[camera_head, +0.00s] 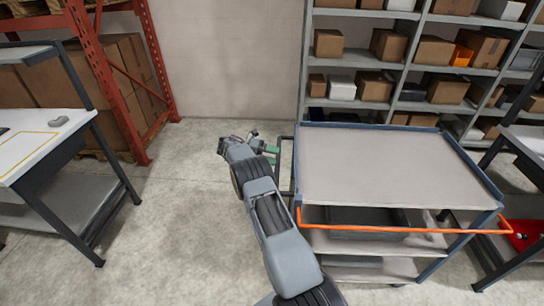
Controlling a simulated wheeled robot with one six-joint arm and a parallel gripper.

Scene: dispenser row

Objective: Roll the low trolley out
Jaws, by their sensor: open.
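A trolley (385,160) with a flat grey top, raised blue edges and lower shelves stands right of centre. An orange bar (400,228) runs along its near side. A thin dark frame (284,188) shows beside its left end; I cannot tell whether it belongs to the trolley. My gripper (271,153), with green pads, is open at the trolley's far left, close to that frame. Nothing shows between its fingers. I cannot tell whether it touches the frame. My forearm hides part of the floor and the frame's lower end.
A grey bin (367,219) sits on the trolley's shelf below the top. A workbench (66,150) stands at left, another bench (524,139) close at right. Shelving (410,72) with boxes is behind, a red rack (118,100) at back left. Floor (180,215) between left bench and trolley is clear.

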